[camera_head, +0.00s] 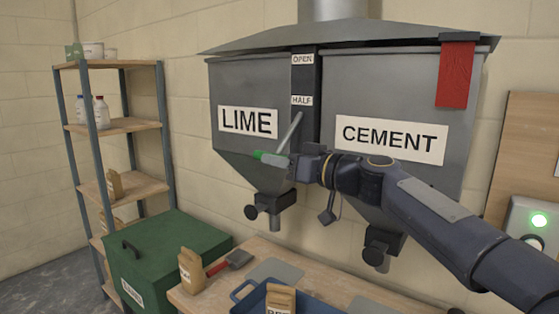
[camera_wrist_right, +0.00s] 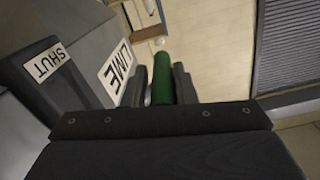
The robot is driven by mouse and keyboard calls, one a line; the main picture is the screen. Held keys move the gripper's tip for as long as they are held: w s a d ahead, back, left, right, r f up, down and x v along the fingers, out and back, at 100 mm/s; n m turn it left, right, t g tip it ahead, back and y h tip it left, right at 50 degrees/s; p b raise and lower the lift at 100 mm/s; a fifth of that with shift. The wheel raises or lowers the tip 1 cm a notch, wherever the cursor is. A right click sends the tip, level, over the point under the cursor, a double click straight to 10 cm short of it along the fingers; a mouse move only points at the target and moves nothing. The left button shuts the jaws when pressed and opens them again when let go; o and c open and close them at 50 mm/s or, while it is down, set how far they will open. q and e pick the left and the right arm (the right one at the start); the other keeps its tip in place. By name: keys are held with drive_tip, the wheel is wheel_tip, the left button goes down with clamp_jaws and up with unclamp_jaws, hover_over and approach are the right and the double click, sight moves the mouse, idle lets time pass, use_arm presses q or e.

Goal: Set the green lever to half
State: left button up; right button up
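The green lever has a grey rod and a green grip (camera_head: 271,158). Its rod slopes down and left from the dark strip (camera_head: 305,75) between the LIME and CEMENT bins. The strip has an OPEN label (camera_head: 302,59) on top and a HALF label (camera_head: 301,100) lower; the grip is below HALF. A SHUT label (camera_wrist_right: 48,62) shows in the right wrist view. My right gripper (camera_head: 290,162) is at the grip. In the right wrist view the green grip (camera_wrist_right: 163,75) lies between its close-set fingers, which appear shut on it. My left gripper is not in view.
The LIME bin (camera_head: 235,85) and CEMENT bin (camera_head: 390,85) hang on the wall. Below stands a bench (camera_head: 215,300) with a blue tub (camera_head: 245,298) and paper bags. A green chest (camera_head: 165,250) and a shelf (camera_head: 130,125) stand left. A red cloth (camera_head: 455,75) hangs at right.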

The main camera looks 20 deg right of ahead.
clamp_jaws()
drive_tip(key=shift+r, duration=0.15)
drive_tip(key=shift+s+a+r+m+p, duration=0.2)
drive_tip(key=shift+r+m+p, duration=0.05)
drive_tip(key=shift+r+m, duration=0.1)
drive_tip(key=shift+s+a+r+m+p, duration=0.15)
drive_tip(key=shift+r+m+p, duration=0.1)
drive_tip(key=shift+r, duration=0.1)
wheel_tip(320, 180, up, 7)
drive_tip(key=s+a+m+p, duration=0.1)
drive_tip(key=m+p, duration=0.3)
drive_tip(key=m, duration=0.1)
drive_tip(key=shift+s+a, duration=0.15)
drive_tip(key=shift+a, duration=0.2)
